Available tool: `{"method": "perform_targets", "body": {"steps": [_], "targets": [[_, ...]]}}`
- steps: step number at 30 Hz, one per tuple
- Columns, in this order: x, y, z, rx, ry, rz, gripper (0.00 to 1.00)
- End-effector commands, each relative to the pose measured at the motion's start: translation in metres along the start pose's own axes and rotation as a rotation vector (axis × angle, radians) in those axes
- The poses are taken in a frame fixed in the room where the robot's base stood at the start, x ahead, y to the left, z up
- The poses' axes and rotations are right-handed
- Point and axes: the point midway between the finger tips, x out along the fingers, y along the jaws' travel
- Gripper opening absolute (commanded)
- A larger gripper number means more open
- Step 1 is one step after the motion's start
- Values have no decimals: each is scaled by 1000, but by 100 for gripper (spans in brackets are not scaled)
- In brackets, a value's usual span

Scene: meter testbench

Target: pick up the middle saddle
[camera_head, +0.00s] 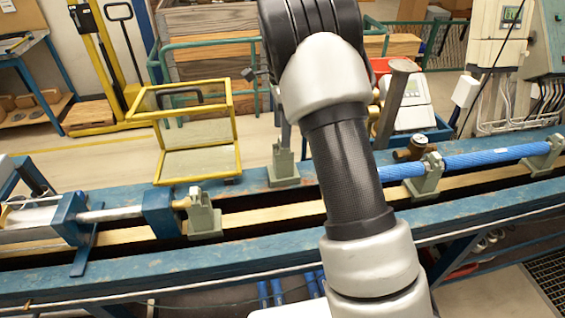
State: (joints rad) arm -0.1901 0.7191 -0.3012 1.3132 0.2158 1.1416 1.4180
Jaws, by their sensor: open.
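Several grey-green saddles stand along the blue bench. One saddle (204,219) is at the left, beside a brass fitting at the end of the metal pipe. Another saddle (284,172) stands on the far blue beam, just left of my arm, with nothing resting in it that I can see. A third saddle (428,178) is right of my arm, under the blue pipe (485,157), and one more saddle (544,157) supports that pipe farther right. I cannot tell for certain which is the middle one. My gripper is not in view; my arm covers the bench's centre.
The blue bench (130,268) spans the view, with a dark gap between its beams. A yellow-framed stand (197,180) is behind it, left of centre. A brass valve (413,150) sits by the blue pipe. A tilted grey post (393,103) rises close to my arm's right side.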

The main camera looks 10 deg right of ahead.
Motion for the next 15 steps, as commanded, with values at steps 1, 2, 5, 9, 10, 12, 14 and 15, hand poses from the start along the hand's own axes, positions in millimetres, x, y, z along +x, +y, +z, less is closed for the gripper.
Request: {"method": "perform_targets", "body": {"steps": [1, 2, 5, 9, 10, 12, 14, 15], "targets": [[12, 1, 0, 0, 0, 4, 66], [19, 1, 0, 0, 0, 5, 66], [39, 1, 0, -1, -1, 3, 66], [59, 1, 0, -1, -1, 3, 66], [61, 1, 0, -1, -1, 2, 66], [65, 0, 0, -1, -1, 0, 66], [68, 0, 0, -1, -1, 0, 66], [71, 1, 0, -1, -1, 2, 66]]}}
